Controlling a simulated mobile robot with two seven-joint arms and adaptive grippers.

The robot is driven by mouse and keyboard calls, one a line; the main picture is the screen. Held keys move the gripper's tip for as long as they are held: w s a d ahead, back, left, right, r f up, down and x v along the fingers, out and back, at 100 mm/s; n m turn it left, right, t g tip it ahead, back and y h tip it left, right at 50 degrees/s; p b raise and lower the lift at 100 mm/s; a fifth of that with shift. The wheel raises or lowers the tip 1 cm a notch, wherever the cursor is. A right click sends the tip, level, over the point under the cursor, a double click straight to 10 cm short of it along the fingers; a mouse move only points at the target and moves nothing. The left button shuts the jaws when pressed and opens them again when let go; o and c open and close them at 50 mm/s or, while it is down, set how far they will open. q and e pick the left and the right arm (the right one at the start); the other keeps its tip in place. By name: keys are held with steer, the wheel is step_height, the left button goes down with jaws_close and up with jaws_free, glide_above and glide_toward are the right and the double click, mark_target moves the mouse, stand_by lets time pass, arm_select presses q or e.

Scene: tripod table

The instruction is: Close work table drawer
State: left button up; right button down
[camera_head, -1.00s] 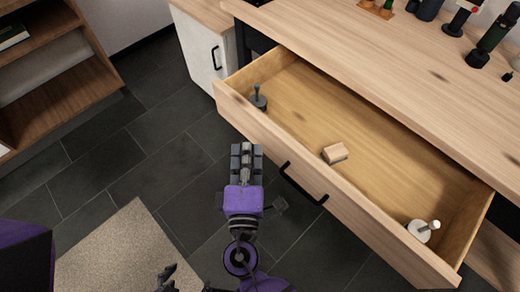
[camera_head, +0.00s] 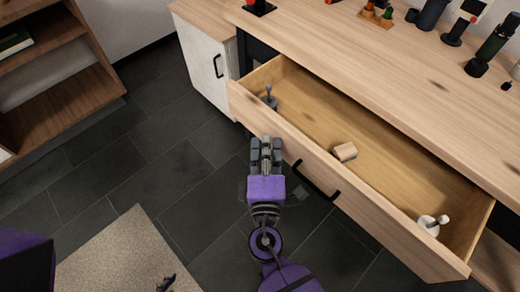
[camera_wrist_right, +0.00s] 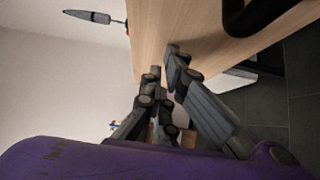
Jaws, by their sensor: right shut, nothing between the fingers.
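The work table drawer (camera_head: 300,145) is pulled out, with a pale wooden front and a black bar handle (camera_head: 316,181). My right gripper (camera_head: 266,143) is shut and empty. Its fingertips are at the drawer front, left of the handle, and appear to touch it. In the right wrist view the fingertips (camera_wrist_right: 163,62) lie against the wooden front (camera_wrist_right: 195,35), with the handle (camera_wrist_right: 255,14) at the upper right. A few dark tips of what looks like my left gripper (camera_head: 166,284) show at the bottom edge; their opening is unclear.
The drawer holds a grey item (camera_head: 269,99), a small wooden block (camera_head: 344,152) and a white item (camera_head: 430,224). The worktop (camera_head: 400,85) carries several tools at the back. A white cabinet (camera_head: 207,65) and an open shelf (camera_head: 50,75) stand left.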

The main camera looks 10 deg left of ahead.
steer(key=b, duration=0.1)
glide_above(319, 116)
steer(key=shift+w+d, duration=0.25)
steer(key=shift+w, duration=0.15)
arm_select(q)
steer(key=shift+s+a+f, duration=0.1)
steer(key=shift+s+f, duration=0.35)
steer(key=shift+f, duration=0.2)
arm_select(e)
steer(key=shift+d, duration=0.1)
steer(key=shift+w+r, duration=0.1)
steer(key=shift+r, duration=0.05)
arm_select(q)
steer(key=shift+w, duration=0.1)
